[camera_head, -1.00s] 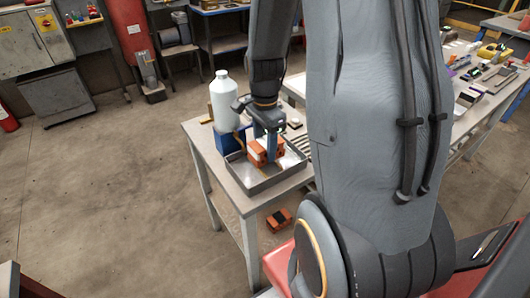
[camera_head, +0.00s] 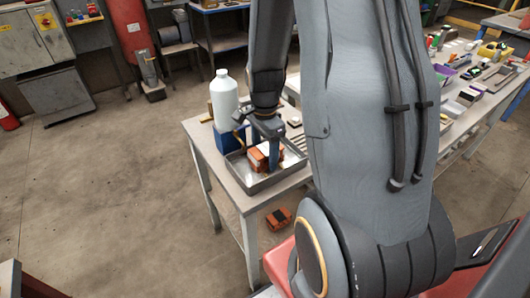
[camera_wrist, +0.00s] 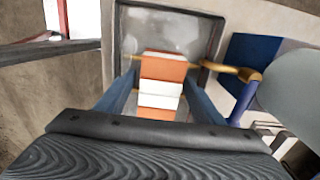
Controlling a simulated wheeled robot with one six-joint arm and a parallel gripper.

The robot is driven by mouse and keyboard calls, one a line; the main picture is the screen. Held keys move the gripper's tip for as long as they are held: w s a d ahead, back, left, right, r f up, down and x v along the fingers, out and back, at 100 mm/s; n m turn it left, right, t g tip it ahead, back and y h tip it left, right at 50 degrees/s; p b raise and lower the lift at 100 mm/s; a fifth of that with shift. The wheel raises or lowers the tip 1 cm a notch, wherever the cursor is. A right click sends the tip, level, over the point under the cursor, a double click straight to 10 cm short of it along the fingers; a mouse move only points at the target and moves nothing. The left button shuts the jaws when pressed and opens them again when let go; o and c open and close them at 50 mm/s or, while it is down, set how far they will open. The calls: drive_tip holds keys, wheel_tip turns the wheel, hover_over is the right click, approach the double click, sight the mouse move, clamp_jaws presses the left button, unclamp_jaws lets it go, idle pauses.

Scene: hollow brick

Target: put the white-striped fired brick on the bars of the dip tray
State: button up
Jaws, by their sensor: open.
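The white-striped fired brick (camera_head: 259,159) is orange with white bands and sits inside the grey dip tray (camera_head: 262,187) on the small table. In the wrist view the brick (camera_wrist: 164,70) lies lengthwise between the two blue fingers, over the pale floor of the tray (camera_wrist: 213,42). A thin brass-coloured bar shows on both sides of the brick near its far end. My gripper (camera_head: 264,152) is open, with a finger on each side of the brick. In the wrist view my gripper (camera_wrist: 161,78) shows small gaps beside the brick. The brick's underside is hidden.
A white bottle (camera_head: 224,98) stands behind the tray by a blue block (camera_head: 231,139). A brass fitting (camera_wrist: 236,72) sits at the tray's edge. Another orange-and-dark brick (camera_head: 279,219) lies below the tabletop. A cluttered bench (camera_head: 470,105) stands at the right.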

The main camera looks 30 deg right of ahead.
sight(264, 150)
wheel_tip(264, 150, up, 11)
drive_tip(key=shift+r+b, duration=0.15)
drive_tip(key=shift+b, duration=0.65)
drive_tip(key=s+a+f+n, duration=0.1)
drive_tip(key=s+a+n, duration=0.2)
drive_tip(key=a+n, duration=0.3)
drive_tip(key=s+a+f+n, duration=0.1)
drive_tip(key=s+a+n, duration=0.3)
drive_tip(key=n, duration=0.7)
drive_tip(key=a, duration=0.2)
drive_tip(key=shift+s+a+f+n+t, duration=0.3)
drive_tip(key=shift+a+f+n+t, duration=0.05)
drive_tip(key=shift+a+n+t, duration=0.05)
